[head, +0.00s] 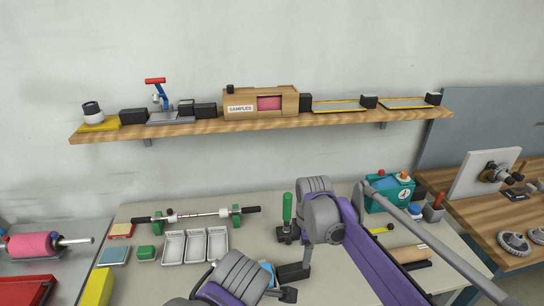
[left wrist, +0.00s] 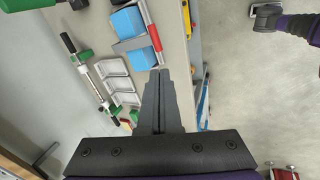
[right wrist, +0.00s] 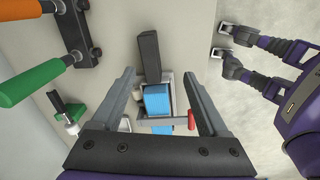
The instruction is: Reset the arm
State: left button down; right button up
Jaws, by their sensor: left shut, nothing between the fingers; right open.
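My right gripper (right wrist: 159,72) is open in the right wrist view, with its two fingers spread wide. A blue block (right wrist: 157,100) on a grey fixture shows in the gap between them, with no finger seen holding it. My left gripper (left wrist: 160,75) is shut in the left wrist view, its fingers together and empty. Its tips point toward the fixture's red handle (left wrist: 155,37) and two blue blocks (left wrist: 128,22). In the head view my right arm reaches over the table and my left arm shows at the bottom edge. The left fingertips are hard to make out there.
White trays (head: 196,247) and a rod on green stands (head: 195,215) are on the table (head: 140,208). A green-handled tool (head: 287,207) stands close to my right arm. A teal device (head: 388,192) stands at right. A wooden shelf (head: 220,127) holding a samples box (head: 240,98) runs along the wall.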

pick_arm(q)
jog(key=s+a+f+m+t+h, duration=0.1)
jog(key=s+a+f+m, duration=0.7)
jog(key=m, duration=1)
jog(key=a+f, duration=0.2)
jog(key=a, duration=0.1)
jog(key=shift+s+a, duration=0.2)
jog(key=shift+s, duration=0.15)
pick_arm(e)
jog(key=s+d+f+m+t, duration=0.1)
jog(key=s+d+m, duration=0.2)
jog(key=s+m, duration=0.3)
jog(key=s+d+f+m+t, duration=0.2)
jog(key=s+m, duration=0.4)
jog(key=s, duration=0.4)
jog(key=s+d+f+m+t, duration=0.1)
jog(key=s+d+m, duration=0.2)
jog(key=s+m, duration=0.3)
jog(key=s, duration=0.3)
jog(key=shift+d+f+t, duration=0.15)
jog(key=shift+d+t, duration=0.2)
jog(key=shift+t, duration=0.05)
